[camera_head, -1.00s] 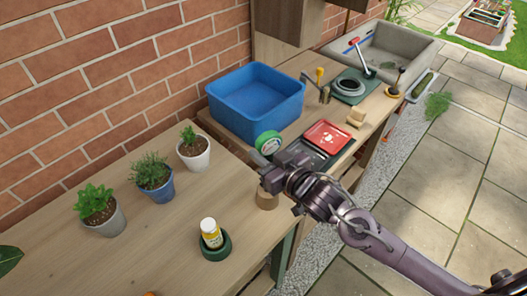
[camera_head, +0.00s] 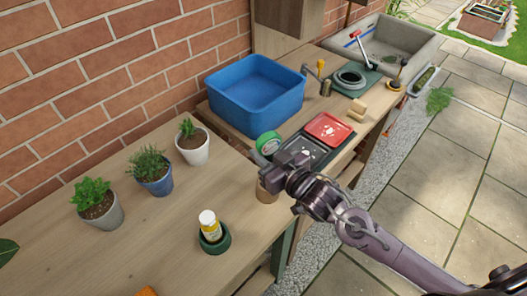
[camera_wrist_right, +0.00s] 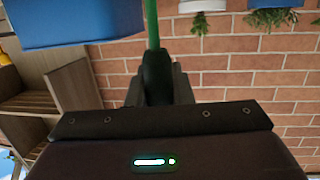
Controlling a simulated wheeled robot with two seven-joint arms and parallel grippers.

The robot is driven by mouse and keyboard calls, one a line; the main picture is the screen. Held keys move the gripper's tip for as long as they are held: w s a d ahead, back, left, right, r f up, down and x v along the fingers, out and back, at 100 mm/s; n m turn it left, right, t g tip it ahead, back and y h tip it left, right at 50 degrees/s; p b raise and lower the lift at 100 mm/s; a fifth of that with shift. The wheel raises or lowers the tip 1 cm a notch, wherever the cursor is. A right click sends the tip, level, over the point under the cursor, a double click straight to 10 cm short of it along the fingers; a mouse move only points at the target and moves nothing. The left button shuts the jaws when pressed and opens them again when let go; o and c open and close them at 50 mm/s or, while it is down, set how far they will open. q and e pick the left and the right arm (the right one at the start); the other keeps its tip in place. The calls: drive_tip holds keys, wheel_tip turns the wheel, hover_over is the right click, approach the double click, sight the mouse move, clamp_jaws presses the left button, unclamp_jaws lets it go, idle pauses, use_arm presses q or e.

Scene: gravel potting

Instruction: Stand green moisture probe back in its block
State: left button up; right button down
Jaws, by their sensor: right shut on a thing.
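The green moisture probe, with a round green and white head (camera_head: 268,143), is held by my right gripper (camera_head: 262,163) above the bench's right part. In the right wrist view its green stem (camera_wrist_right: 151,22) runs from between the shut dark fingers (camera_wrist_right: 155,75) to the picture's top edge. A small tan round block (camera_head: 266,192) stands on the bench just below the gripper in the head view. The gripper hides the lower stem there, so I cannot tell whether the tip touches the block. My left gripper is not in view.
A blue bin (camera_head: 255,112) stands behind the gripper. Black and red trays (camera_head: 328,129) lie to its right. Several potted plants (camera_head: 155,180) stand at left. The bench between is clear.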

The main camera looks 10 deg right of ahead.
drive_tip(key=shift+f+b, duration=0.35)
drive_tip(key=shift+f, duration=0.5)
drive_tip(key=c, duration=1.2)
unclamp_jaws()
drive_tip(key=b+v, duration=0.1)
drive_tip(key=v, duration=0.7)
